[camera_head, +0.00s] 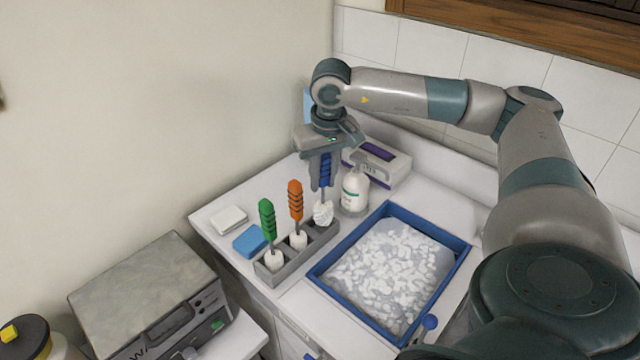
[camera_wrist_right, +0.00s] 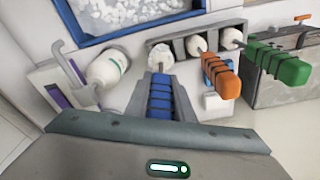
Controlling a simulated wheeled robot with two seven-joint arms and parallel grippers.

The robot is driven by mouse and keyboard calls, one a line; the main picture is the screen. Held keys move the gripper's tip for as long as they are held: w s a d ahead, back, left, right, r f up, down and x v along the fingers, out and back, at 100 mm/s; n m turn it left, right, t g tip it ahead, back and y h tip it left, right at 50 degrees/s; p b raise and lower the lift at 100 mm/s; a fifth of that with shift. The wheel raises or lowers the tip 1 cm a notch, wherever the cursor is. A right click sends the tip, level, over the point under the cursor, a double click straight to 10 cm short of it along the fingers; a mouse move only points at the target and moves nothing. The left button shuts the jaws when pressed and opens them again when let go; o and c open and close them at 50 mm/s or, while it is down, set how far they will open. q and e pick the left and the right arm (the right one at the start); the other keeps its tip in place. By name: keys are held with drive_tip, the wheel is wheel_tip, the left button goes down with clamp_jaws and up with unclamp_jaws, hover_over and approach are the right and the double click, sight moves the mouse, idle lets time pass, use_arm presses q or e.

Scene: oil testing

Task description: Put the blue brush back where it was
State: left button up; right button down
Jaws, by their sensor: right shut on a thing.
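The blue brush (camera_head: 325,172) hangs upright with its white bristle head (camera_head: 323,213) down, at the right-hand end of the grey holder (camera_head: 272,275). My right gripper (camera_head: 322,181) is shut on its blue handle, which also shows in the right wrist view (camera_wrist_right: 160,97). The bristle head is at the end slot, but I cannot tell whether it is just above it or partly in it. A green brush (camera_head: 267,220) and an orange brush (camera_head: 295,201) stand in the other slots. My left gripper is out of view.
A white pump bottle (camera_head: 355,190) stands close to the right of the blue brush, with a tissue box (camera_head: 385,165) behind. A blue sponge (camera_head: 250,241) and white sponge (camera_head: 228,219) lie left.

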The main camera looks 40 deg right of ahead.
sight(320, 204)
drive_tip(key=shift+w+a+f, duration=0.2)
drive_tip(key=shift+w, duration=0.1)
wheel_tip(320, 204, down, 3)
drive_tip(key=shift+s+f+b, duration=0.1)
drive_tip(key=shift+f+b, duration=0.1)
drive_tip(key=shift+b, duration=0.6)
drive_tip(key=shift+f, duration=0.3)
drive_tip(key=shift+f, duration=0.15)
drive_tip(key=c, duration=1.5)
unclamp_jaws()
drive_tip(key=shift+c, duration=0.2)
